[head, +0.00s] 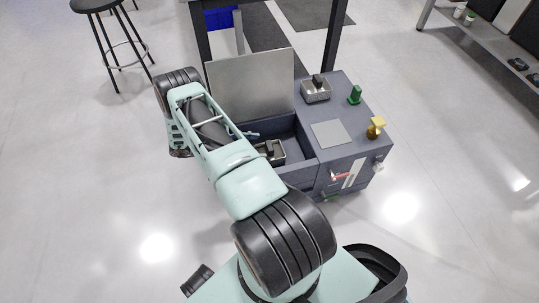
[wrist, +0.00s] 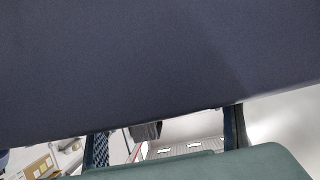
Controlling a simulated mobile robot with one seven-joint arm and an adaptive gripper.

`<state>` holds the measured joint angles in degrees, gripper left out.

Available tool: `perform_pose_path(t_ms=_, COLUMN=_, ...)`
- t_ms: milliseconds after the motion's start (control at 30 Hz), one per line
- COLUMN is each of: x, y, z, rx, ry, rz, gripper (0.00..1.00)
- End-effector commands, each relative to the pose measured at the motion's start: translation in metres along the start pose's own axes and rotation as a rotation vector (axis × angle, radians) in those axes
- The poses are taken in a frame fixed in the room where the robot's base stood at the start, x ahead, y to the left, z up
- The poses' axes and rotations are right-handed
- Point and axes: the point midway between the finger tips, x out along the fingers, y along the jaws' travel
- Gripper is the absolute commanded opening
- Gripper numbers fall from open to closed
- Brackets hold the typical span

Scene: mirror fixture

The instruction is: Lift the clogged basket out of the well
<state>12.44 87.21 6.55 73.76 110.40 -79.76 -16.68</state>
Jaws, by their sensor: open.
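In the head view a metal basket with a dark upright handle (head: 270,150) sits down in the well (head: 284,126) of the blue-grey fixture. My arm covers its left side, so its contents are hidden. My gripper (wrist: 166,122) is open, with its two fingers well apart in the wrist view. In the head view it is mostly hidden by my arm; only a small teal tip shows above and left of the basket. A dark block (wrist: 146,130) shows between the fingers in the wrist view; I cannot tell whether it is the handle.
An upright grey panel (head: 250,84) stands behind the well. On the right top are a second metal basket (head: 316,90), a green item (head: 355,95), a flat grey plate (head: 331,133) and a yellow-topped bottle (head: 375,127). A navy surface (wrist: 160,60) fills the upper wrist view.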

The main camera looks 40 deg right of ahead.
Motion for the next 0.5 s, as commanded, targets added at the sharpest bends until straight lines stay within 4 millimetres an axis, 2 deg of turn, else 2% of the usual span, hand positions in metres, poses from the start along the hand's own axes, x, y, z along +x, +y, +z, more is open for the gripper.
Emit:
perform_pose_path(t_ms=100, x=0.020, y=0.002, z=-0.003, rx=0.001, ry=0.002, rz=0.002, gripper=0.61)
perform_pose_path(t_ms=233, x=0.038, y=0.003, z=-0.003, rx=0.002, ry=0.001, rz=0.003, gripper=0.61)
perform_pose_path(t_ms=500, x=0.041, y=0.002, z=-0.004, rx=0.002, ry=0.001, rz=0.001, gripper=0.59)
